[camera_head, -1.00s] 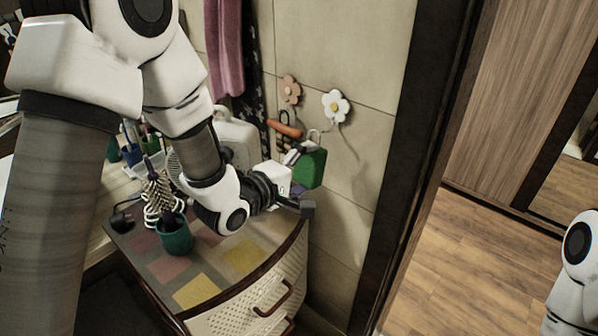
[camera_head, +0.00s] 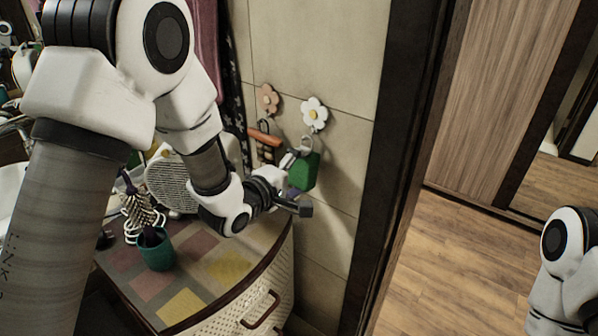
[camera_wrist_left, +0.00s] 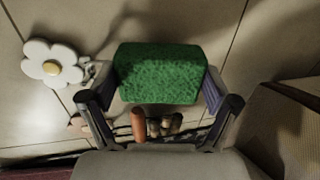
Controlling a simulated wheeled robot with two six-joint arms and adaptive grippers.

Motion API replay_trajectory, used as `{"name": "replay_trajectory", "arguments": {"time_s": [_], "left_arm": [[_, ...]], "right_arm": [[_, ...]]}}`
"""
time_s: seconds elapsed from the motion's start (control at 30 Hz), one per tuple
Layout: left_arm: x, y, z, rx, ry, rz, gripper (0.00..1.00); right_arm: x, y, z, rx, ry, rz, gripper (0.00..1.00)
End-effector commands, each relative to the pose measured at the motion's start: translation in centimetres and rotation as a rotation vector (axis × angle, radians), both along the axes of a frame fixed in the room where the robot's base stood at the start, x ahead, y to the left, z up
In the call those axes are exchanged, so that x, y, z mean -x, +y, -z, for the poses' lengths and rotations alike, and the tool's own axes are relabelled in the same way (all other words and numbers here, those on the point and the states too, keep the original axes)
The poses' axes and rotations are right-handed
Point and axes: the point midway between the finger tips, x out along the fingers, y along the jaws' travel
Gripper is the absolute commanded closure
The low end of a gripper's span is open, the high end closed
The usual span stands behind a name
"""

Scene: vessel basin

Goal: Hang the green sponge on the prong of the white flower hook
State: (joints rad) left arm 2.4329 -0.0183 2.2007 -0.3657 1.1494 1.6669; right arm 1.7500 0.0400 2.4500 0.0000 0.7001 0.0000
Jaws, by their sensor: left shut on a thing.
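The green sponge (camera_head: 304,171) is in my left gripper (camera_head: 298,184), held in the air near the tiled wall. A pale loop shows at the sponge's top. The white flower hook (camera_head: 314,113), with a yellow centre, is on the wall just above and slightly right of the sponge. Its prong is hard to make out. In the left wrist view the sponge (camera_wrist_left: 160,73) sits between both fingers, and the white flower (camera_wrist_left: 54,64) is to its left, apart from it. The right gripper is out of view; only part of my right arm shows.
A pinkish-brown flower hook (camera_head: 268,100) is left of the white one, with an orange-handled item (camera_head: 264,138) hanging below. A cabinet (camera_head: 215,285) with a teal cup (camera_head: 157,250) stands below. A dark door frame (camera_head: 400,150) is to the right.

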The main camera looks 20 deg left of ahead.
Motion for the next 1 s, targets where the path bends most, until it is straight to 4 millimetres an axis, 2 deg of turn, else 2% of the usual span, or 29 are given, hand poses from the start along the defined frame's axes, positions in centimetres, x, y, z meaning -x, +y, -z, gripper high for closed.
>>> {"name": "replay_trajectory", "arguments": {"time_s": [0.3, 0.33, 0.37, 0.77, 1.0], "left_arm": [[0.0, 0.0, 0.0, 0.0, 0.0, 0.0, 0.36], [0.0, 0.0, 0.0, 0.0, 0.0, 0.0, 0.06], [0.0, 0.0, 0.0, 0.0, 0.0, 0.0, 0.0], [0.5, 0.2, -0.1, 0.0, 0.001, 0.0, 0.0], [4.7, 1.8, -1.1, 0.005, 0.002, -0.003, 0.0]], "right_arm": [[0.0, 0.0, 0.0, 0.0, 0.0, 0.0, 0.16], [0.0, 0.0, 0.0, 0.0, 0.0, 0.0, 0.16], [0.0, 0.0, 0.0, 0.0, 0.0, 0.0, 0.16], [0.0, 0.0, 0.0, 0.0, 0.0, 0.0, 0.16], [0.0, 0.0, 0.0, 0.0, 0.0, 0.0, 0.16]]}}
